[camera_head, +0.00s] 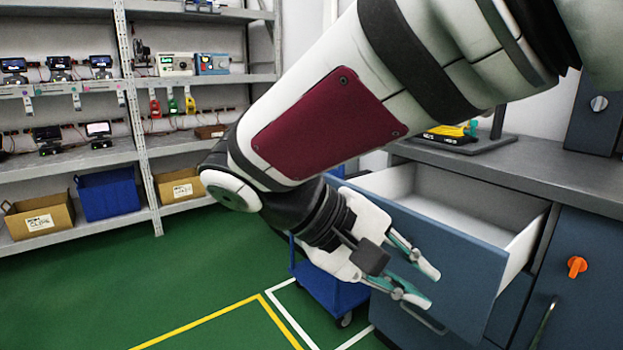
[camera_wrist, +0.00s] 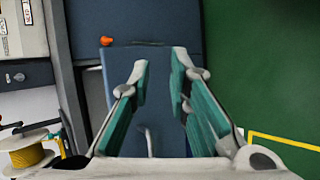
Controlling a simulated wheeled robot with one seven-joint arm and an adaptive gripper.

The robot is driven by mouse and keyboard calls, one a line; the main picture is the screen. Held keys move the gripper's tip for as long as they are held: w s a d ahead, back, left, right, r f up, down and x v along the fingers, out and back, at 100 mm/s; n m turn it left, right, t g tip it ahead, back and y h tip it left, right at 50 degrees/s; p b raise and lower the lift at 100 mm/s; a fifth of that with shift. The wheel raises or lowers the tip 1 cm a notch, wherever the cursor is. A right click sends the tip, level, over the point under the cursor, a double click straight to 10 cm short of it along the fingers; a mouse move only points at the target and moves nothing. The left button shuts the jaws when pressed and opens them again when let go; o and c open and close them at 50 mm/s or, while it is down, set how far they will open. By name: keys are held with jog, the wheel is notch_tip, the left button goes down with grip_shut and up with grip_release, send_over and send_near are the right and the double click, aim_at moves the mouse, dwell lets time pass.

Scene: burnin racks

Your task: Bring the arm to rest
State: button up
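My gripper (camera_head: 430,288) is at the end of my arm, which reaches across the head view from the upper right. Its two teal-padded fingers are apart, and nothing shows between them. The fingers are in front of the blue face of an open drawer (camera_head: 470,262); I cannot tell whether they touch it. In the wrist view the open fingers (camera_wrist: 160,68) are over the blue drawer front, with its pale handle (camera_wrist: 150,142) showing between them.
The drawer sticks out below a grey counter (camera_head: 520,152). An orange knob (camera_head: 577,266) is on the cabinet to its right. A blue cart (camera_head: 335,292) stands behind my gripper. Shelves (camera_head: 140,130) with devices and bins are at left. Green floor (camera_head: 180,280) is open in front.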

jog(key=s+d+f+m+y, duration=0.1)
jog(key=s+d+f+y, duration=0.15)
jog(key=s, duration=0.45)
jog(key=s+d+f+m+y, duration=0.2)
jog(key=s+y, duration=0.2)
jog(key=s, duration=0.2)
jog(key=s+d+f+m+y, duration=0.1)
jog(key=s+d+f+y, duration=0.1)
jog(key=s+y, duration=0.35)
notch_tip(320, 180, up, 35)
jog(key=s+t+h+p, duration=0.1)
jog(key=t+p, duration=0.2)
jog(key=p, duration=3)
jog(key=shift+d+f+h, duration=0.15)
jog(key=shift+d+h, duration=0.15)
